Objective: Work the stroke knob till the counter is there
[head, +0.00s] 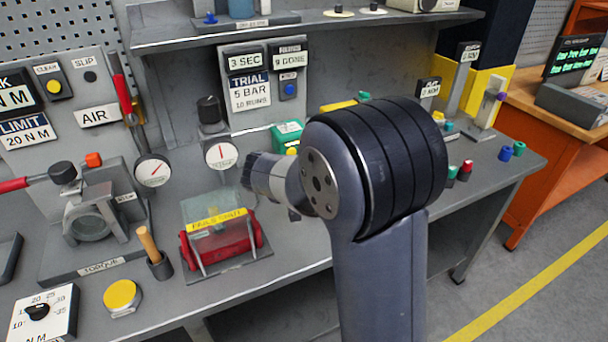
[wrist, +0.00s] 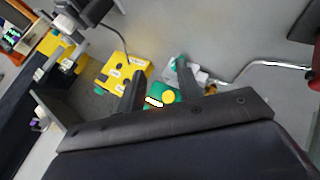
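A green box (head: 287,134) with a white label stands on the bench beside my wrist in the head view, and a round yellow knob (head: 291,151) shows at its lower front. In the wrist view the green box (wrist: 152,91) and the yellow knob (wrist: 169,97) lie beyond my gripper (wrist: 160,78), roughly between its two spread fingers. My gripper is open, with nothing seen held. Which knob is the stroke knob is not readable.
A red cylinder (head: 225,242) under a clear cover with a yellow label stands in front. A yellow box (wrist: 124,72) lies beside the green one. The shelf (head: 300,32) overhangs the bench's back.

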